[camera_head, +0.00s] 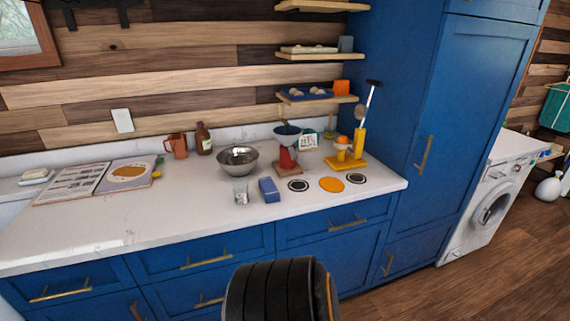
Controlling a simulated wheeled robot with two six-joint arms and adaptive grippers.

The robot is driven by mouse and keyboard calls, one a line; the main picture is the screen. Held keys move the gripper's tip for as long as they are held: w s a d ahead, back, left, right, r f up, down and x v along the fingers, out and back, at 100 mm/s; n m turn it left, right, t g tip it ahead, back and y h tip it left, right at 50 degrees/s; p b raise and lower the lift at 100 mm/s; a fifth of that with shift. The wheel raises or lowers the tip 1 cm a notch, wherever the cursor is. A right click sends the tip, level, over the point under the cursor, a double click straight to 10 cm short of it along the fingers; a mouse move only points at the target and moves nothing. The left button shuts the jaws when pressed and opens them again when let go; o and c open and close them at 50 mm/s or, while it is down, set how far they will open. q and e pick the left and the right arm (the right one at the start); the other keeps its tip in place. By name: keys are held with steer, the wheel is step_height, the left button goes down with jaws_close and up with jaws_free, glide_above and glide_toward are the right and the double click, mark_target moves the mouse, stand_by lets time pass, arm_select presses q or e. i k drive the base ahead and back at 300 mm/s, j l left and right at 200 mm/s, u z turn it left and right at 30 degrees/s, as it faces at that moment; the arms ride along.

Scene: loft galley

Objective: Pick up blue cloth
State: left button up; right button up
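A small blue folded-looking item (269,190), which looks like the blue cloth, lies on the white counter (130,222) near its front edge. It sits just right of a clear glass (241,193) and left of a round black-and-white disc (298,186). A dark ribbed rounded part, which looks like mine, stands at the bottom centre in front of the lower cabinets. No gripper fingers show in this view.
A metal bowl (238,160) is behind the glass. A red-based stand with a blue-grey bowl (287,134) and a yellow stand (346,162) are behind the discs. An open book (97,179) lies at left. A tall blue cabinet (466,100) bounds the counter's right side. The counter's front left is clear.

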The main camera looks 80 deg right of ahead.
mark_target(270, 191)
steer(key=z, duration=2.6)
